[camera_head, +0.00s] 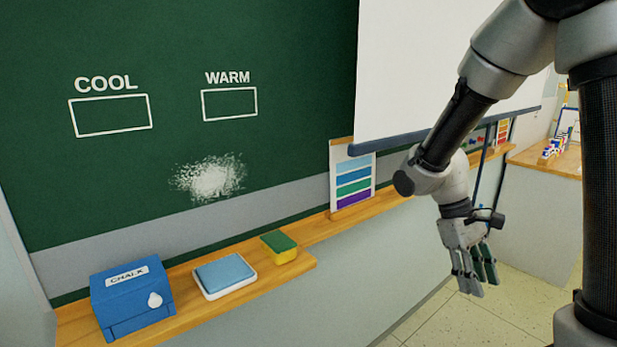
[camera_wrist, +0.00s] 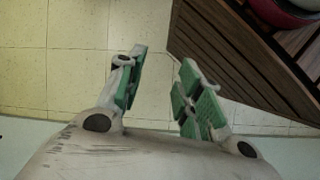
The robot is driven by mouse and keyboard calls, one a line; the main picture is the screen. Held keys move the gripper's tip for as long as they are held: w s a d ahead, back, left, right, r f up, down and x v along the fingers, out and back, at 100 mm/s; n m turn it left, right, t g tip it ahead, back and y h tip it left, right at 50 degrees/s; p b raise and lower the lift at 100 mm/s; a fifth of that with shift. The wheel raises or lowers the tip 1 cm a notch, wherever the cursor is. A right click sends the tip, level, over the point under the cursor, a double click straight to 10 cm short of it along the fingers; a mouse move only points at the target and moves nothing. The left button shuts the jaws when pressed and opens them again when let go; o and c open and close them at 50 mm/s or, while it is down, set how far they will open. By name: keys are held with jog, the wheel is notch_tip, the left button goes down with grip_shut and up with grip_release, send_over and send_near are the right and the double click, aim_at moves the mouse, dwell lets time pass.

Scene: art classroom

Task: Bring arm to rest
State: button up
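My gripper (camera_head: 478,270) hangs at the right of the head view, pointing down, in front of the pale wall below the ledge and above the tiled floor. In the wrist view my gripper (camera_wrist: 158,95) shows two green-padded fingers standing apart with nothing between them. My arm comes down from the upper right and bends at the wrist. No object is in contact with the fingers in either view.
A wooden ledge (camera_head: 222,306) holds a blue chalk box (camera_head: 128,297), a blue pad in a white tray (camera_head: 225,274) and a yellow-green sponge (camera_head: 279,247). A chalk smudge (camera_head: 211,178) marks the green board. A dark slatted wooden thing (camera_wrist: 235,62) stands beside the fingers.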

jog(key=s+d+r+m+t+y, duration=0.1)
jog(key=s+r+m+t+y, duration=0.1)
jog(key=s+r+t, duration=0.2)
jog(key=s+d+r+m+t+y, duration=0.1)
jog(key=s+r+m+t, duration=0.2)
jog(key=r, duration=0.8)
jog(key=s+t, duration=0.1)
jog(key=s, duration=0.1)
jog(key=shift+s+r+y, duration=0.25)
jog(key=shift+s+y, duration=0.1)
jog(key=shift+y, duration=0.05)
dwell(1.0)
